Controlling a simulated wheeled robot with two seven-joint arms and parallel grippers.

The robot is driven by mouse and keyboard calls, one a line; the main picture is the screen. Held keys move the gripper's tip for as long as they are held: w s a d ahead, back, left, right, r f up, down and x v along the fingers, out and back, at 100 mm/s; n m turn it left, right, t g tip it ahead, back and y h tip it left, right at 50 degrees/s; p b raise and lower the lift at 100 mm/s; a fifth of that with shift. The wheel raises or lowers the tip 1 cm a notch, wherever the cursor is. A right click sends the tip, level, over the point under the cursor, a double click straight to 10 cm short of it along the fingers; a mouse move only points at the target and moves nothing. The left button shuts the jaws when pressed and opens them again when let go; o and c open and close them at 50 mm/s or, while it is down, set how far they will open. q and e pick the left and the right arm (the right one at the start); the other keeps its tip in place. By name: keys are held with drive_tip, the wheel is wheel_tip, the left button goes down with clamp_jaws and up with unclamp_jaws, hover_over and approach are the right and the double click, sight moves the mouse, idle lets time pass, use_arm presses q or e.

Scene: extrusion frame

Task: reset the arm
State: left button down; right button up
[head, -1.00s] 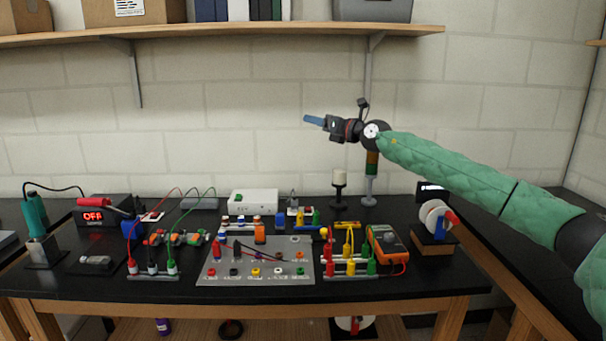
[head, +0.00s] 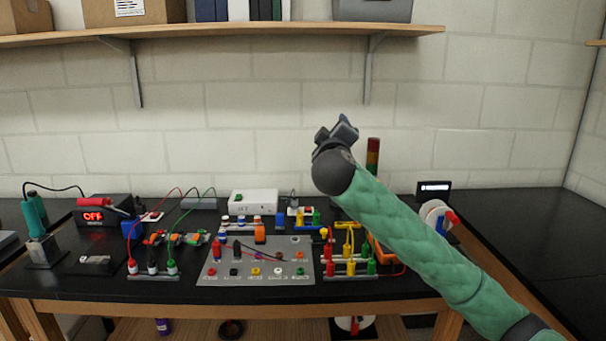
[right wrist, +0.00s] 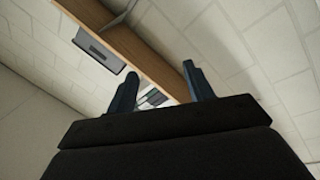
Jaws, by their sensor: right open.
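My right arm (head: 400,230), in a green sleeve, comes in from the lower right in the head view. Its right gripper (head: 344,122) is raised above the bench in front of the wall, pointing up and away. In the right wrist view the two dark blue fingers of the right gripper (right wrist: 160,88) stand apart with nothing between them. Beyond them the wall and the shelf show tilted. My left gripper is in neither view.
A wooden shelf (head: 230,32) runs above. The bench at far right is clear.

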drive_tip(key=s+d+f+m+g+y, duration=0.1)
drive_tip(key=s+d+f+m+g, duration=0.3)
drive_tip(key=s+f, duration=1.2)
drive_tip(key=s+d+f+m+g+y, duration=0.1)
drive_tip(key=s+f+g, duration=0.7)
drive_tip(key=f, duration=1.3)
drive_tip(key=s+d+f+m+g+y, duration=0.1)
drive_tip(key=s+d+f+m+g, duration=0.15)
drive_tip(key=s+f, duration=1.5)
drive_tip(key=s+f+g, duration=0.3)
drive_tip(key=s+f, duration=0.7)
drive_tip(key=s, duration=0.2)
drive_tip(key=shift+s+a+f+g, duration=0.15)
drive_tip(key=shift+s+a+g, duration=0.05)
drive_tip(key=shift+s+g, duration=0.2)
drive_tip(key=shift+y, duration=0.3)
